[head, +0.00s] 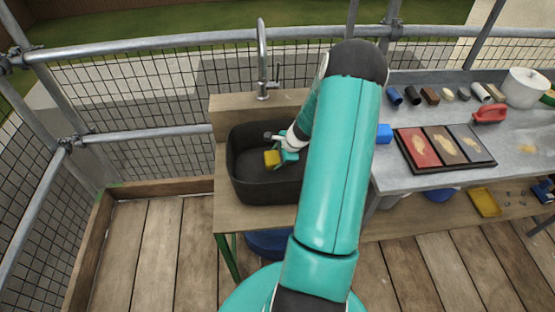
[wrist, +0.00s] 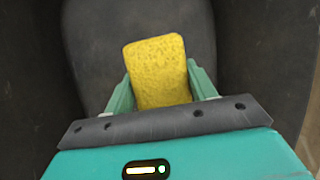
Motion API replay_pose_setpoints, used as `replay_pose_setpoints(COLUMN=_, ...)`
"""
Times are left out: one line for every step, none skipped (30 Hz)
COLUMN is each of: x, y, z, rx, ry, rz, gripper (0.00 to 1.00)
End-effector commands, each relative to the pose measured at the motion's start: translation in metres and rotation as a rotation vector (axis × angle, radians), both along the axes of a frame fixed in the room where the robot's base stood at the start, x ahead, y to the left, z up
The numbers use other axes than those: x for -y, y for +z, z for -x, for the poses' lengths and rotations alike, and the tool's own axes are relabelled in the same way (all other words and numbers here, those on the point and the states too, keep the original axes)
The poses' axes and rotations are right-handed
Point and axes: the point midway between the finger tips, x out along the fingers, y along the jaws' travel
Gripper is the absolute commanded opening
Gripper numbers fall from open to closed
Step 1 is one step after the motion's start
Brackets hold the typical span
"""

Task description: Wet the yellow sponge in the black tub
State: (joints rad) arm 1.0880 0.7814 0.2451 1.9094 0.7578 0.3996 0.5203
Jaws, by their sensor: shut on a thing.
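The yellow sponge (head: 271,158) is held in my gripper (head: 284,158) inside the black tub (head: 262,192). In the wrist view the sponge (wrist: 158,68) stands out between the two green fingers of my gripper (wrist: 160,88), which are shut on its sides. The dark floor and walls of the tub (wrist: 250,60) surround it there. I cannot tell whether the sponge touches the tub floor. No water can be made out in the tub. My arm hides the tub's right part in the head view.
A tap (head: 262,60) rises behind the tub on a wooden stand (head: 226,103). To the right, a metal table (head: 420,180) holds a tray of coloured panels (head: 445,148), a red clamp-like thing (head: 489,114), a white bucket (head: 525,88) and several small items. Railings with mesh stand behind.

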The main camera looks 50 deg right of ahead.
Motion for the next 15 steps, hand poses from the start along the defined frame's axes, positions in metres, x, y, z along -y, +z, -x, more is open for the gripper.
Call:
replay_pose_setpoints(x=0.0, y=0.004, z=0.0, rx=0.001, ry=0.001, rz=0.002, gripper=0.38)
replay_pose_setpoints(x=0.001, y=0.006, z=0.0, rx=0.001, ry=0.001, rz=0.003, gripper=0.38)
replay_pose_setpoints(x=0.001, y=0.009, z=0.0, rx=0.001, ry=0.001, rz=0.003, gripper=0.38)
replay_pose_setpoints(x=0.001, y=0.011, z=0.0, rx=0.0, ry=0.0, rz=0.002, gripper=0.38)
replay_pose_setpoints(x=0.001, y=0.014, z=0.0, rx=0.0, ry=0.0, rz=0.002, gripper=0.38)
replay_pose_setpoints(x=0.001, y=0.017, z=0.0, rx=0.0, ry=0.0, rz=0.002, gripper=0.38)
replay_pose_setpoints(x=0.001, y=0.019, z=0.0, rx=0.001, ry=0.0, rz=0.003, gripper=0.38)
replay_pose_setpoints(x=0.001, y=0.021, z=0.0, rx=0.001, ry=0.0, rz=0.003, gripper=0.38)
replay_pose_setpoints(x=0.0, y=0.024, z=0.0, rx=0.001, ry=0.001, rz=0.003, gripper=0.37)
replay_pose_setpoints(x=0.0, y=0.026, z=0.0, rx=0.001, ry=0.001, rz=0.002, gripper=0.37)
replay_pose_setpoints(x=0.0, y=0.028, z=-0.001, rx=0.001, ry=0.001, rz=0.001, gripper=0.37)
replay_pose_setpoints(x=0.0, y=0.031, z=-0.001, rx=0.001, ry=0.001, rz=0.001, gripper=0.37)
replay_pose_setpoints(x=0.0, y=0.033, z=-0.001, rx=0.001, ry=0.001, rz=0.001, gripper=0.37)
replay_pose_setpoints(x=0.0, y=0.036, z=-0.001, rx=0.001, ry=0.001, rz=0.002, gripper=0.37)
replay_pose_setpoints(x=0.0, y=0.038, z=0.0, rx=0.0, ry=0.0, rz=0.002, gripper=0.37)
